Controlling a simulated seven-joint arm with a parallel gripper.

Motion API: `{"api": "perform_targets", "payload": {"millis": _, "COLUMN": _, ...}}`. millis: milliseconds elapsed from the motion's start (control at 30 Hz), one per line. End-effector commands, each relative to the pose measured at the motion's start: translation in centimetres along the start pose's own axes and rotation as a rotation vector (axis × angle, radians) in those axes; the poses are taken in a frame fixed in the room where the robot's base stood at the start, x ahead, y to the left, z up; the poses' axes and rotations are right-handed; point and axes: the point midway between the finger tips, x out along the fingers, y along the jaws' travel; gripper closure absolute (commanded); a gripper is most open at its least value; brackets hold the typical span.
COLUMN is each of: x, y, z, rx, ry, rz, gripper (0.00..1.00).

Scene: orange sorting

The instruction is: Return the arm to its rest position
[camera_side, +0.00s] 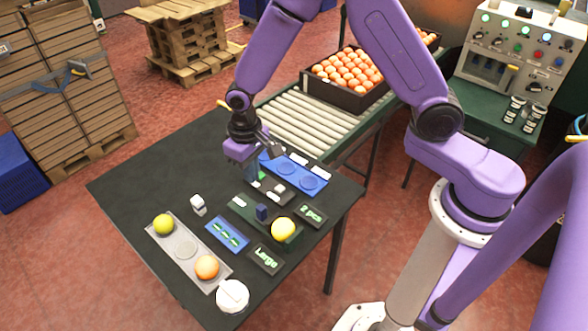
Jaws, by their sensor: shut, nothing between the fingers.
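My purple arm reaches in from the right over the dark table (130,185). My gripper (254,172) points down above the table's far part, beside the blue tray with round recesses (290,170). Its fingers are small and partly hidden here, and they look shut with nothing held. A yellow-green fruit (164,224) and an orange (207,267) sit at the two ends of the grey tray (215,283), with an empty round recess between them. A yellow fruit (283,229) sits on a dark green plate by a small dark blue block (262,212).
Displays reading "2 pcs" (311,215) and "Large" (266,259), a blue panel (227,235), a small white item (198,204) and a white round container (232,296) stand on the table. Behind are a roller conveyor (300,125) and a crate of oranges (357,103). The table's left side is clear.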

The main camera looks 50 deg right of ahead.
Motion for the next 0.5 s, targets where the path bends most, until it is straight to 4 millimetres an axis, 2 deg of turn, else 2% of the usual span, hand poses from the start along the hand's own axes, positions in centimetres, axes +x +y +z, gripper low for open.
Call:
{"api": "perform_targets", "payload": {"millis": 33, "x": -1.5, "y": 0.0, "z": 1.1, "rx": -0.049, "ry": 0.007, "rz": -0.004, "gripper": 1.0}}
{"api": "perform_targets", "payload": {"millis": 200, "x": -5.3, "y": 0.1, "z": 5.2, "rx": -0.215, "ry": 0.011, "rz": -0.006, "gripper": 1.0}}
{"api": "perform_targets", "payload": {"millis": 500, "x": -10.7, "y": 2.0, "z": 13.8, "rx": -0.509, "ry": 0.018, "rz": -0.011, "gripper": 1.0}}
